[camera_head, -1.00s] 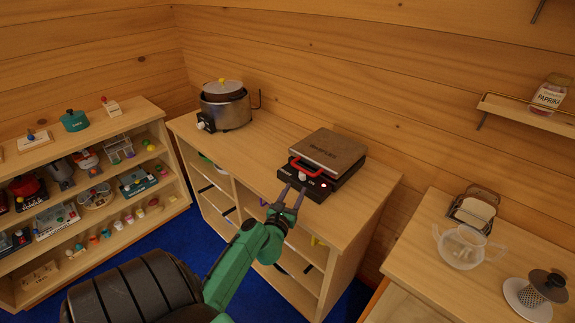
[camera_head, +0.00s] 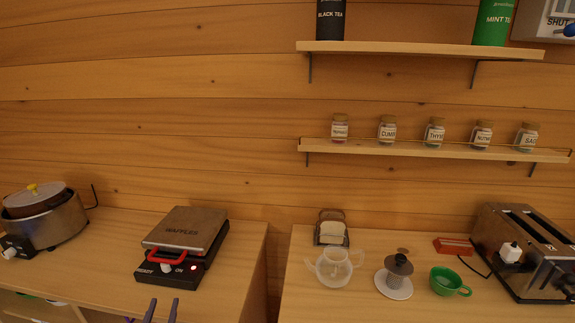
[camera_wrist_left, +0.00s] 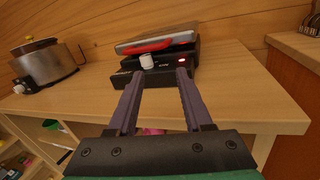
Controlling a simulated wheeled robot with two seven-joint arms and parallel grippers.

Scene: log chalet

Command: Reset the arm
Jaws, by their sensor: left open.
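My left gripper (camera_head: 161,312) shows only as two purple-grey fingertips at the bottom edge of the head view. In the left wrist view its two fingers (camera_wrist_left: 155,82) are spread apart with nothing between them. It is in front of the waffle maker (camera_head: 183,246), which is closed, with a grey lid, red handle, white knob and lit red light. The waffle maker also shows in the left wrist view (camera_wrist_left: 157,56), just past the fingertips. Whether the fingers touch it cannot be told. My right gripper is out of view.
A steel pot cooker (camera_head: 44,220) stands at the left of the same counter. Across a gap, the right counter holds a toast rack (camera_head: 331,229), glass pitcher (camera_head: 334,268), dripper (camera_head: 397,274), green cup (camera_head: 449,282) and toaster (camera_head: 530,252). Shelves with spice jars hang above.

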